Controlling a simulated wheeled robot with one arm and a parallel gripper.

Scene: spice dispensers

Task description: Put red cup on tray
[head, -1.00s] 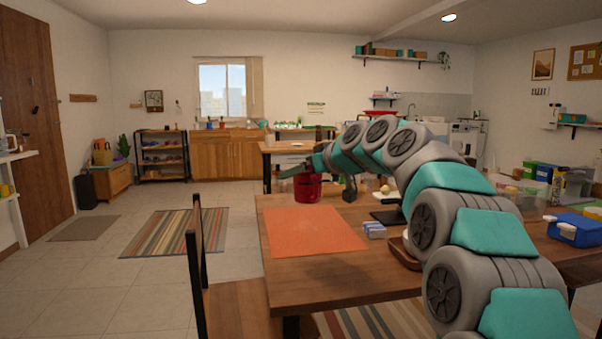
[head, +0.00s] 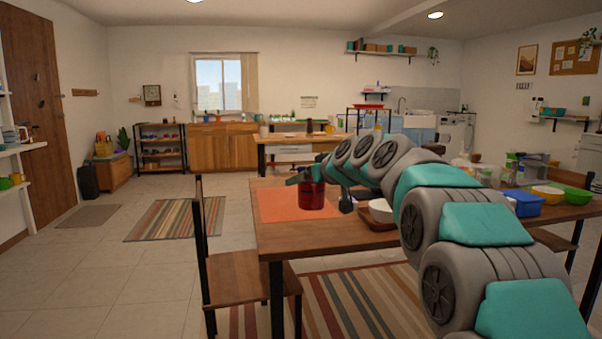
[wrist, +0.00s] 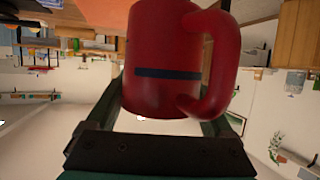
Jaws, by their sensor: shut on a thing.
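The red cup (head: 312,190) is held in my gripper (head: 306,178) above the near part of the table. In the wrist view the cup (wrist: 160,55) fills the space between the fingers of my gripper (wrist: 160,112). It has a dark blue stripe, and its handle is on the right. A small brown tray (head: 372,221) lies on the table to the right of the cup, partly behind my arm. A white bowl (head: 381,209) appears on or right by it. The cup is apart from the tray.
An orange mat (head: 275,206) lies on the wooden table (head: 300,237), behind the cup. A blue container (head: 524,203), a yellow bowl (head: 547,194) and a green bowl (head: 578,196) stand at the right. A wooden chair (head: 240,285) stands at the table's left front.

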